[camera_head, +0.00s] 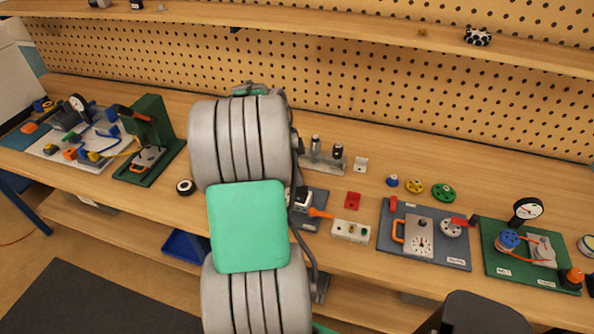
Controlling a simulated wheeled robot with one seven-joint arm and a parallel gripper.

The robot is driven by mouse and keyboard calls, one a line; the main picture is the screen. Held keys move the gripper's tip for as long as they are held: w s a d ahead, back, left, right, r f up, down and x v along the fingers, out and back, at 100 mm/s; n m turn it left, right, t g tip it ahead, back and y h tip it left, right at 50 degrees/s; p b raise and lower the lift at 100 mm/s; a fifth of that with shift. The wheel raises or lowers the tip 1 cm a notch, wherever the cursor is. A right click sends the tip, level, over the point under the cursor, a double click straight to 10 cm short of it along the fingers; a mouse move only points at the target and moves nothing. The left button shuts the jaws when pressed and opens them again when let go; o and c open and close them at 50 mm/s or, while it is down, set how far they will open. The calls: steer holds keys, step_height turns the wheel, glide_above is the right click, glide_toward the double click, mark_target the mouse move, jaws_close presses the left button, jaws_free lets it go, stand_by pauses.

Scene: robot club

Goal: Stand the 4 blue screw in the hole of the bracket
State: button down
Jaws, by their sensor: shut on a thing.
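My arm, grey with a green panel, fills the middle of the head view and hides part of the bench. I cannot make out my gripper or what it holds; they seem to be behind the arm. No blue screw can be told for sure. Small angled pieces that may be brackets lie right of the arm: a white one (361,164) and a red one (352,200). A cream block (350,231) with dark spots, perhaps holes or screws, lies at the front edge. I cannot tell which is the task's bracket.
Blue (392,181), yellow (414,186) and green (443,193) round parts sit right of the brackets. A grey board with a dial (420,237) and a green board (497,262) stand further right. A green press (152,125) stands left. Bare bench lies behind the round parts.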

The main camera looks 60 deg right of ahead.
steer(key=b, duration=0.3)
glide_above(301, 199)
steer(key=w, duration=0.1)
steer(key=shift+w+a+f, duration=0.1)
steer(key=shift+a+f, duration=0.05)
steer(key=shift+f, duration=2.55)
steer(key=shift+f+b, duration=0.15)
steer(key=shift+b, duration=0.85)
steer(key=shift+f+b, duration=0.65)
steer(key=shift+b, duration=0.4)
steer(key=c, duration=1.6)
jaws_free()
steer(key=shift+a, duration=0.1)
steer(key=shift+r, duration=0.15)
steer(key=shift+r+p, duration=1.75)
steer(key=shift+r, duration=0.9)
